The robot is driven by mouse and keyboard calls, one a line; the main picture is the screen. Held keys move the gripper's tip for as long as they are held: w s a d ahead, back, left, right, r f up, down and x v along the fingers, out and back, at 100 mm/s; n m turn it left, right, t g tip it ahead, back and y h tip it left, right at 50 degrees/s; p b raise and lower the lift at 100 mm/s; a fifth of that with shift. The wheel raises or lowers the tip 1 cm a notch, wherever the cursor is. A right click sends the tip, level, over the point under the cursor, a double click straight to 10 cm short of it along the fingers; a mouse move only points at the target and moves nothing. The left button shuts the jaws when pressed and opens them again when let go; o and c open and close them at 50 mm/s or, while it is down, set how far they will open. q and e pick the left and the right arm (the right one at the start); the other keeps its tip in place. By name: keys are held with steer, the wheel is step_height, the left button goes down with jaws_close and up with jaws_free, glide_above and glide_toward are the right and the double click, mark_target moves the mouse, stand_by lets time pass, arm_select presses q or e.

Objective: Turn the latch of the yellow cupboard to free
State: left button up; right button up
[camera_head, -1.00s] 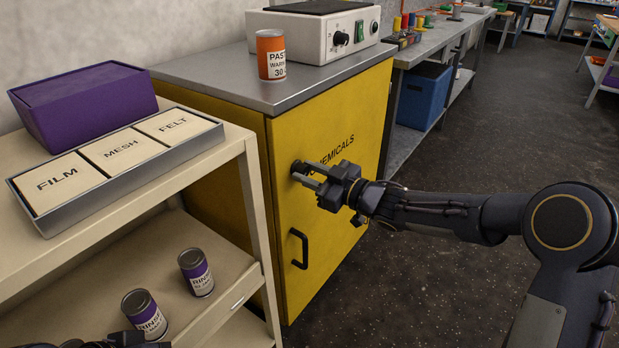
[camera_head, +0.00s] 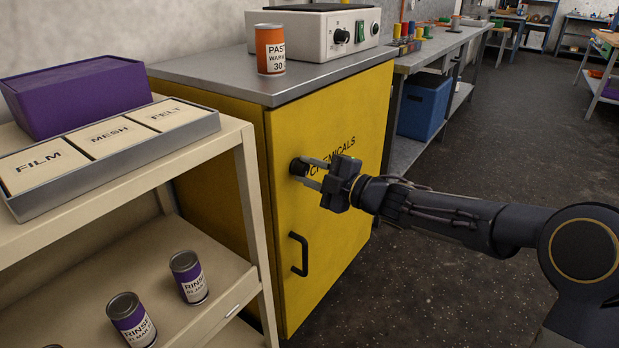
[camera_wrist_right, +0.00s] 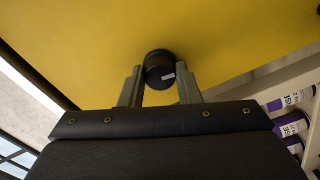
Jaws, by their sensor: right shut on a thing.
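The yellow cupboard (camera_head: 345,210) stands in the middle of the head view with its door closed and the word CHEMICALS on it. Its latch (camera_head: 298,167) is a round black knob near the upper left of the door, above a black bar handle (camera_head: 299,254). My right gripper (camera_head: 311,172) reaches in from the right and is shut on the latch, one finger on each side. In the right wrist view the latch (camera_wrist_right: 158,65) sits between the fingertips, with a small white mark on its face. My left gripper is out of view.
A cream shelf unit (camera_head: 250,190) stands close at the left, with purple-labelled cans (camera_head: 189,276) on its lower shelf. An orange can (camera_head: 270,50) and a white device (camera_head: 318,35) stand on the cupboard top. The floor at the right is open.

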steer(key=shift+f+n+b, duration=0.1)
steer(key=shift+n+b, duration=0.35)
steer(key=shift+n, duration=0.55)
steer(key=o, duration=1)
steer(key=shift+d, duration=0.1)
steer(key=shift+p+v, duration=0.9)
steer(key=shift+v, duration=2.95)
